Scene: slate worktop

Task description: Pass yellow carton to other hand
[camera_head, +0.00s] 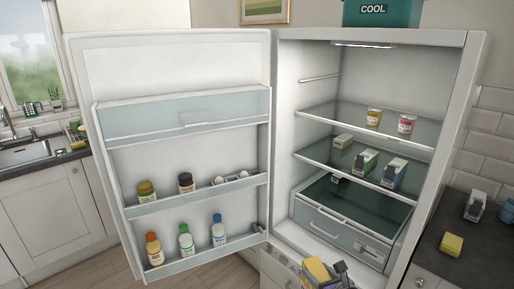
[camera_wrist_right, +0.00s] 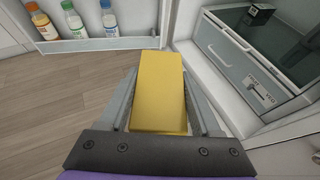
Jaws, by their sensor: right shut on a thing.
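The yellow carton (camera_head: 314,271) is at the bottom edge of the head view, in front of the open fridge. My right gripper (camera_head: 330,277) is shut on it, and only part of the gripper shows there. In the right wrist view the yellow carton (camera_wrist_right: 157,92) stands lengthwise between the two grey fingers of my right gripper (camera_wrist_right: 160,98), its far end reaching beyond them. The carton is held above the floor. My left gripper is not in view.
The fridge (camera_head: 455,120) stands open, with cartons and cups on its shelves. Its door (camera_head: 165,62) swings out left and carries several bottles and jars. A yellow block (camera_head: 451,244) and a carton (camera_head: 475,206) sit on the dark worktop (camera_head: 428,262) at right.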

